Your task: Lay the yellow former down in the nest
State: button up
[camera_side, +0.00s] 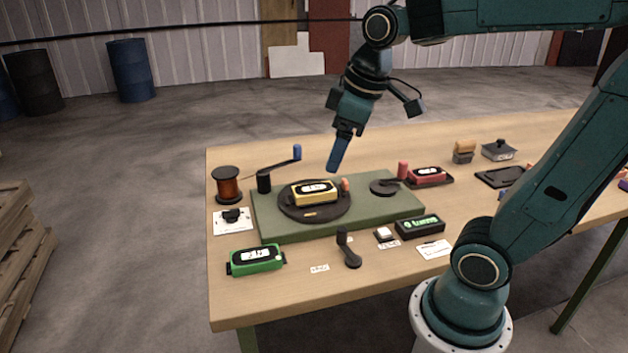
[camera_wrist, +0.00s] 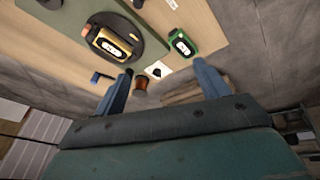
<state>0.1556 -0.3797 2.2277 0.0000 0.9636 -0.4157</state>
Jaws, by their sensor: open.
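The yellow former (camera_side: 314,188), with a dark top and white label, lies on a dark round plate (camera_side: 291,213) on the green board (camera_side: 385,210). Which part counts as the nest is not clear; the round plate holds the former. The former also shows in the wrist view (camera_wrist: 108,46), at upper left. My gripper (camera_side: 335,168) hangs above and behind the plate, clear of the former. Its two blue fingers are spread with nothing between them in the wrist view (camera_wrist: 163,80).
A green former (camera_side: 256,261) lies at the table's front left. A red former (camera_side: 428,173) sits in a dark tray at right. A copper spool (camera_side: 228,188), a blue-handled crank (camera_side: 297,153) and a black-handled crank (camera_side: 347,247) surround the board. The back middle of the table is clear.

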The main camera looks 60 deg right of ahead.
jog(key=s+a+f+m+t, duration=0.1)
jog(key=s+a+f+m, duration=0.1)
jog(key=s, duration=0.6)
jog(key=shift+s+a+m+t+y, duration=0.25)
jog(key=shift+a+m+t, duration=0.2)
jog(key=shift+a, duration=0.6)
jog(key=shift+w, duration=0.1)
